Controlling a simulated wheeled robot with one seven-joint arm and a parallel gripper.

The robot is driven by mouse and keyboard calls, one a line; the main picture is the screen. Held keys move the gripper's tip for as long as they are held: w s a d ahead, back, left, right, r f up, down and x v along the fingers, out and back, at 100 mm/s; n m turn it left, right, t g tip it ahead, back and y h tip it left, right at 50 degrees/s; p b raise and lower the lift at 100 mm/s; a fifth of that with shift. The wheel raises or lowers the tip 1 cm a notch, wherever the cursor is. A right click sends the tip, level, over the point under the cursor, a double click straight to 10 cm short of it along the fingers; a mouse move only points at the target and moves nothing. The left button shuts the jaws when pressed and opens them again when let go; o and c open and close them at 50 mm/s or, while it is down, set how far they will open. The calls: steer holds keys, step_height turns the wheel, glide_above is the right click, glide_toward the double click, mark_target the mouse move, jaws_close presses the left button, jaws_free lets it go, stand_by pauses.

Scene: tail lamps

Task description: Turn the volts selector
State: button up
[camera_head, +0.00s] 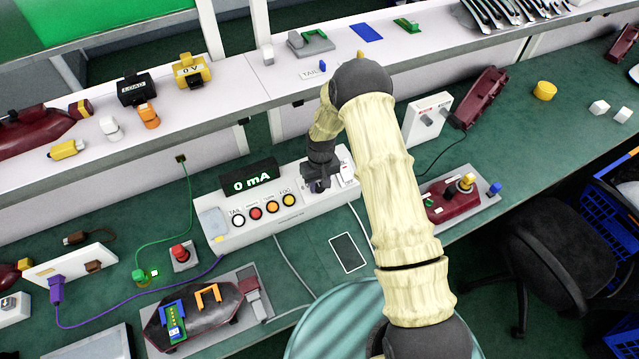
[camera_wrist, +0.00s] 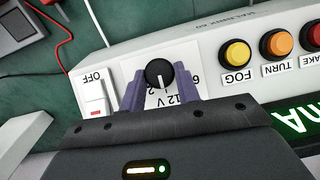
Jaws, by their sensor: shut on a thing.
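The volts selector is a black round knob (camera_wrist: 159,74) with a white pointer line, on a white plate of the test console (camera_head: 280,222). In the wrist view its pointer line runs down the picture, near a partly covered "12 V" marking. My gripper (camera_wrist: 160,84) has its two purple fingers on either side of the knob and is shut on it. In the head view my gripper (camera_head: 318,182) reaches down onto the console's right part, and the knob is hidden there.
A rocker switch marked OFF (camera_wrist: 95,102) sits close beside the knob. FOG (camera_wrist: 236,54) and TURN (camera_wrist: 277,43) buttons are on the other side. The display (camera_head: 250,182) reads 0 mA. A shelf (camera_head: 230,100) with lamp parts runs behind the console.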

steer(key=shift+n+b, duration=0.3)
steer(key=shift+a+f+n+t+h+b, duration=0.15)
steer(key=shift+n+h+b, duration=0.15)
steer(key=shift+n+b, duration=0.3)
steer(key=shift+a+n+t+h+b, duration=0.15)
steer(key=shift+n+h+b, duration=0.15)
steer(key=shift+n+b, duration=0.25)
steer(key=n+b, duration=0.1)
steer(key=n+t+h+b, duration=0.1)
steer(key=n+b, duration=0.1)
steer(key=shift+s+f, duration=0.1)
steer(key=shift+s, duration=0.1)
steer(key=n+t+h+b, duration=0.1)
steer(key=n+b, duration=0.2)
steer(key=b, duration=0.1)
steer(key=shift+s+t, duration=0.1)
steer(key=shift+t, duration=0.2)
steer(key=shift+n+t+h+b, duration=0.3)
steer(key=shift+n+t+b, duration=0.1)
steer(key=shift+n+b, duration=0.45)
steer(key=shift+r, duration=0.2)
steer(key=o, duration=1)
steer(key=shift+s, duration=0.1)
steer(key=b+v, duration=0.1)
steer(key=v, duration=1.6)
steer(key=shift+s+a+r+b, duration=0.1)
steer(key=shift+s+a+b, duration=0.1)
steer(key=shift+b, duration=0.1)
